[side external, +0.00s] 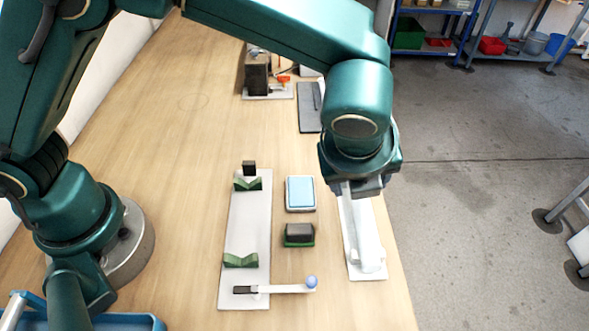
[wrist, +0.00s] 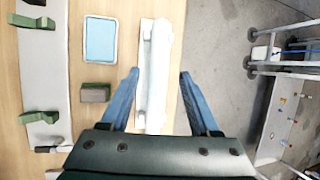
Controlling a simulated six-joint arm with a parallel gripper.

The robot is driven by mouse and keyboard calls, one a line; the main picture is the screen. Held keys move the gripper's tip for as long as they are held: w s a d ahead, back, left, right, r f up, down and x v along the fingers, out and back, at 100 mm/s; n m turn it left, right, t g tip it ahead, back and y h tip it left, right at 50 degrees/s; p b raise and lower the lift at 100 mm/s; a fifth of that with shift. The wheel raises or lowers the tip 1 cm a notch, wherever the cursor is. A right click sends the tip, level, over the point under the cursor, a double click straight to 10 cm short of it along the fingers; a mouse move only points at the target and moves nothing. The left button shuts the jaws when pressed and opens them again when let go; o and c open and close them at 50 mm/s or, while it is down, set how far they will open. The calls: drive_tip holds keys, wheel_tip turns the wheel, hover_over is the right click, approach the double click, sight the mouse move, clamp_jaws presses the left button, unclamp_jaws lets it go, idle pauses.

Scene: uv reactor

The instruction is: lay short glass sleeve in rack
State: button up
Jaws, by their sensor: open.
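A narrow white rack (side external: 353,271) lies along the right edge of the bench. A pale, glossy, tube-like piece (side external: 368,240), seemingly the glass sleeve, lies lengthwise on it; its outline blends with the white, so its ends are hard to tell. It also shows in the wrist view (wrist: 158,72). My gripper (wrist: 160,74) is open above the rack, with one blue finger on each side of it and nothing held. In the side view my wrist hides the rack's far end.
A white plate (side external: 250,215) with two green V-supports and a dark end block stands left. A swivel arm with a blue knob (side external: 311,281) crosses its near end. A blue pad (side external: 300,193) and a dark block (side external: 299,233) sit between. The bench edge is close right.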

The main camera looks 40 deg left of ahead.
drive_tip(key=a+v, duration=0.1)
drive_tip(key=v, duration=0.7)
drive_tip(key=a+r+n, duration=0.4)
drive_tip(key=a+n, duration=0.3)
drive_tip(key=a, duration=0.1)
drive_tip(key=s+a+f+n+h, duration=0.1)
drive_tip(key=s+a+f+n, duration=0.1)
drive_tip(key=s+a+n, duration=0.9)
drive_tip(key=shift+a+n+t, duration=0.3)
drive_tip(key=shift+n, duration=3.9)
drive_tip(key=shift+f, duration=0.15)
